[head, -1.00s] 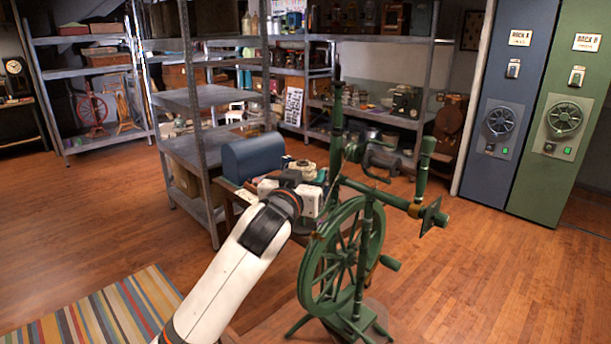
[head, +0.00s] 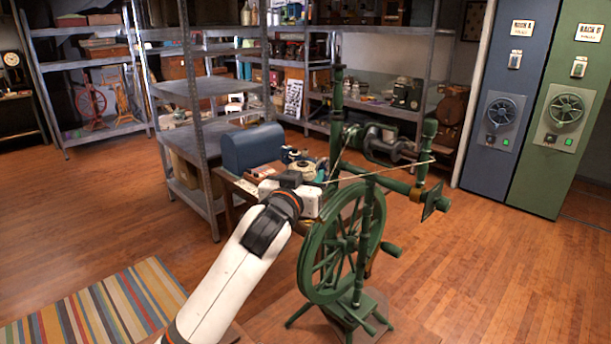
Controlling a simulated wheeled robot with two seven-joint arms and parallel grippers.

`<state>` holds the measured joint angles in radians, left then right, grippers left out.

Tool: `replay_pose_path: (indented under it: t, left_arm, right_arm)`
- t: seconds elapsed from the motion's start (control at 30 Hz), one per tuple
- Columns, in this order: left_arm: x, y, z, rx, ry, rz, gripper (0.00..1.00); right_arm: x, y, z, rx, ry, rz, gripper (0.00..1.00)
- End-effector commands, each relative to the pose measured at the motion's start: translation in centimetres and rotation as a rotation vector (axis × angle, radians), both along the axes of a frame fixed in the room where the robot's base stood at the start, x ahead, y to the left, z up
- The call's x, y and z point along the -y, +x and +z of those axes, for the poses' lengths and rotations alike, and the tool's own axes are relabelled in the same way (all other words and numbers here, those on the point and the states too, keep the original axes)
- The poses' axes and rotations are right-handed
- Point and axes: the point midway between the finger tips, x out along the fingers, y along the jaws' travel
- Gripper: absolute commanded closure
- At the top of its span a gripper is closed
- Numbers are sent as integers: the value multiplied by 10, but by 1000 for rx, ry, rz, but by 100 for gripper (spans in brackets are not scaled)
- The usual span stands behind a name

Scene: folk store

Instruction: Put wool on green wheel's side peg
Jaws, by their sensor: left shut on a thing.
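The green spinning wheel (head: 345,245) stands upright on the floor right of centre, with turned posts and a dark bobbin (head: 372,140) near its top. My left gripper (head: 318,198) comes in from the lower left and is just left of the wheel's upper rim. It is shut. A thin pale strand, seemingly the wool (head: 405,165), runs from beside the gripper rightward past the bobbin to the short green post (head: 427,150) on the right. The fingertips and what they grip are too small and partly hidden to make out. My right gripper is not in view.
A small table with a blue bread-box shape (head: 253,148) and small items stands behind my gripper. Metal shelving (head: 205,120) is close behind. Blue and green rack cabinets (head: 555,110) stand at right. A striped rug (head: 95,310) lies at lower left. Floor at right is clear.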

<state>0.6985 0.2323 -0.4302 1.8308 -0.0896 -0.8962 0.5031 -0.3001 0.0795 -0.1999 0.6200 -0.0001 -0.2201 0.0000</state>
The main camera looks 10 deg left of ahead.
Motion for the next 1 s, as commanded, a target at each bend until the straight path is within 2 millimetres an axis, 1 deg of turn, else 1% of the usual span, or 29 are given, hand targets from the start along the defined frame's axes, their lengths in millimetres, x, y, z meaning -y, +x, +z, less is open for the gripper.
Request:
replay_pose_path:
  t: [0.27, 0.3, 0.43, 0.77, 0.87, 0.97, 1.0]
  left_arm:
    - [0, 0, -2, 0, 0, 0, 79]
    - [0, 0, -2, 0, 0, 0, 54]
    - [0, 0, -1, 0, -1, 0, 33]
    - [0, -2, -2, 0, -1, 0, 32]
    - [-1, -10, -4, 0, -1, 0, 32]
    - [-3, -26, -4, 2, -2, -1, 32]
    - [-4, -34, -5, 1, -2, -1, 32]
  right_arm:
    - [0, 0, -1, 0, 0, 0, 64]
    - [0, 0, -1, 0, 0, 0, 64]
    - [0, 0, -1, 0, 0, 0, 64]
    - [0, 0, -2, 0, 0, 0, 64]
    - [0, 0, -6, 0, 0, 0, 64]
    - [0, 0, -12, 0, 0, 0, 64]
    - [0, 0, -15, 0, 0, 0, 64]
